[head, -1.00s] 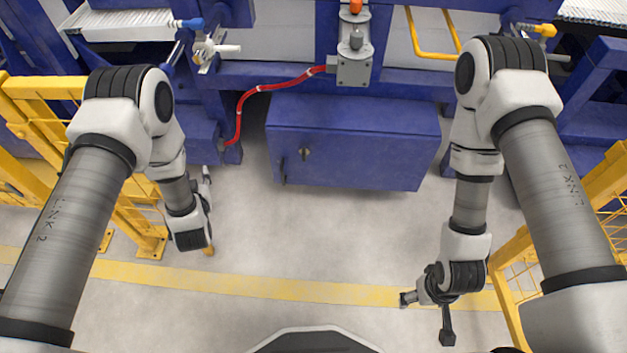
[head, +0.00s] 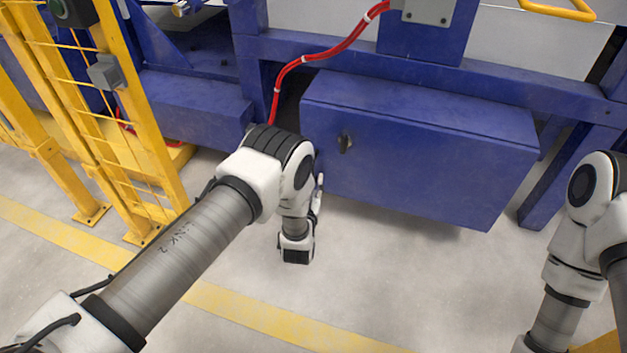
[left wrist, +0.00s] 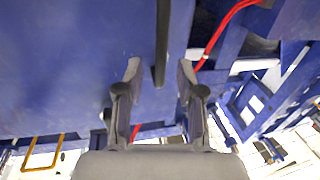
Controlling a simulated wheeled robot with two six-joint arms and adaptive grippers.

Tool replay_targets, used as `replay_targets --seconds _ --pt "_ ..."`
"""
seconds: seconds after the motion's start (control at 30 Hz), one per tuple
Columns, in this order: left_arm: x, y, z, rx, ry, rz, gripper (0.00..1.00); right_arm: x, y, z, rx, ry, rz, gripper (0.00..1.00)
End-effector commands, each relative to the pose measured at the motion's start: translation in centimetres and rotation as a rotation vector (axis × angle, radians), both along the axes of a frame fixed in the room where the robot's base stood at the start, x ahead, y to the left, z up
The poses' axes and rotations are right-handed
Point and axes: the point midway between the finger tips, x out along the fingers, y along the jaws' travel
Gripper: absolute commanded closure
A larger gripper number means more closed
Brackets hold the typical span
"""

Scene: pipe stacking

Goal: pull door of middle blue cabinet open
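The middle blue cabinet (head: 430,160) stands low under the blue frame, with its door shut. A dark latch (head: 345,143) sits at the upper left of the door. My left arm reaches to the door's left edge and hides that edge in the head view. In the left wrist view my left gripper (left wrist: 160,78) is open at the blue door face (left wrist: 75,65). A dark straight bar, apparently the door handle (left wrist: 163,40), shows between the spread fingertips; I cannot tell if they touch it. My right gripper is out of view; only part of its arm shows at right.
A yellow fence (head: 120,130) stands at the left. A red cable (head: 320,52) runs above the cabinet, and another blue box (head: 195,105) is to its left. The grey floor (head: 400,275) before the cabinet is clear, with a yellow line across it.

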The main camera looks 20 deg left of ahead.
Motion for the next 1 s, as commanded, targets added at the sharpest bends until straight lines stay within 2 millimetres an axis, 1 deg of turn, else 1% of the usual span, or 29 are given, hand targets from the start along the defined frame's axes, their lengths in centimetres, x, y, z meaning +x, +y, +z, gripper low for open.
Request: replay_targets --seconds 0.03,0.1,0.2,0.3,0.47,0.5,0.6,0.83,1.0 --pt "1.0 0.2 -0.6 0.0 -0.004 0.001 0.62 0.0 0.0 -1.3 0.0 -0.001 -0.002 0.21" --pt "2.2 0.4 -0.6 -0.001 -0.002 0.001 0.62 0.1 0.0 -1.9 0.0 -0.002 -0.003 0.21" --pt "3.4 0.6 -0.4 0.0 -0.001 0.001 0.62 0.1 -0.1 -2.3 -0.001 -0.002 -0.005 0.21" --pt "3.8 0.6 -0.2 0.0 0.001 0.0 0.62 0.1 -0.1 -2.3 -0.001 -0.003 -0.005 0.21" --pt "3.8 0.7 -0.1 0.0 0.002 0.0 0.62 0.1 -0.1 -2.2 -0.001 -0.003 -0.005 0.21" --pt "3.8 0.6 -0.1 0.0 0.001 0.0 0.69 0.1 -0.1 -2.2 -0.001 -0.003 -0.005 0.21" --pt "3.8 0.6 -0.1 0.0 0.001 0.0 1.0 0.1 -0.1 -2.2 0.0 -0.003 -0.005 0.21" --pt "3.7 0.7 -0.1 0.0 0.001 0.0 1.0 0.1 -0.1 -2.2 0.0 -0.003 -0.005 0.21" --pt "3.2 0.8 0.1 0.001 0.003 -0.006 1.0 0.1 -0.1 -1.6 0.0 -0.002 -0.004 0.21"
